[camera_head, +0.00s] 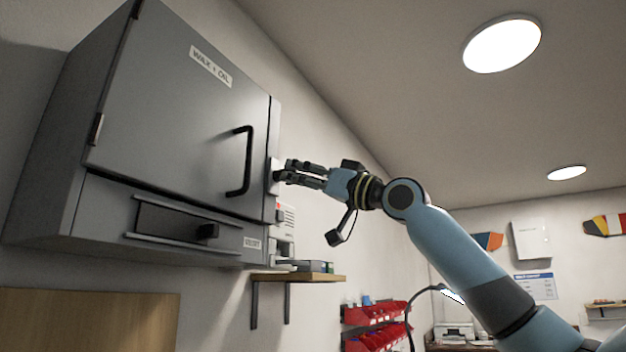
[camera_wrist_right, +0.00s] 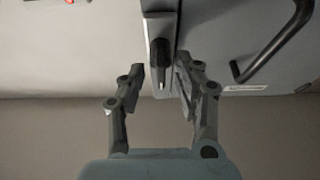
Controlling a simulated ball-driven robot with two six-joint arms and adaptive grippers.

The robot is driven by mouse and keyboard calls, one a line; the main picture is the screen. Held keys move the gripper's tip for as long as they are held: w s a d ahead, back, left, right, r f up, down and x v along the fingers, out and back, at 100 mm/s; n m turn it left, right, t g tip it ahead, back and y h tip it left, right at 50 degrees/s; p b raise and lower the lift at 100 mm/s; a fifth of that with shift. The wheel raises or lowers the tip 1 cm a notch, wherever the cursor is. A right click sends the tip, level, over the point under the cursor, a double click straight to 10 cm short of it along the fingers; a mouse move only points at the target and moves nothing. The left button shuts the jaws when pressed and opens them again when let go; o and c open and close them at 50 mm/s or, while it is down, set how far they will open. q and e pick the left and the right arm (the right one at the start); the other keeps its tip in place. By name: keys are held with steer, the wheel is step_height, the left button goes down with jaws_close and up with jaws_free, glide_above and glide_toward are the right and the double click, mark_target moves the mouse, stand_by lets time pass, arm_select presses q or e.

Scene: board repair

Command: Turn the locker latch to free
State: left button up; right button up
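The grey locker (camera_head: 165,110) hangs on the wall at the left of the head view, its door closed and labelled "WAX + OIL". The latch sits at the door's right edge; in the wrist view it is a dark elongated lever (camera_wrist_right: 160,55) on a pale plate (camera_wrist_right: 152,28). My right gripper (camera_head: 282,171) is at that edge in the head view and partly hides the latch. In the wrist view my right gripper (camera_wrist_right: 160,80) is open, one finger on each side of the lever, with gaps visible. My left gripper is in neither view.
A black door handle (camera_head: 246,162) stands out left of my gripper; it also shows in the wrist view (camera_wrist_right: 275,45). Below the door is a slot with a dark knob (camera_head: 208,231). A small wooden shelf (camera_head: 300,277) carrying items is below my gripper.

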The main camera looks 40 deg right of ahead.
steer(key=shift+v, duration=2.75)
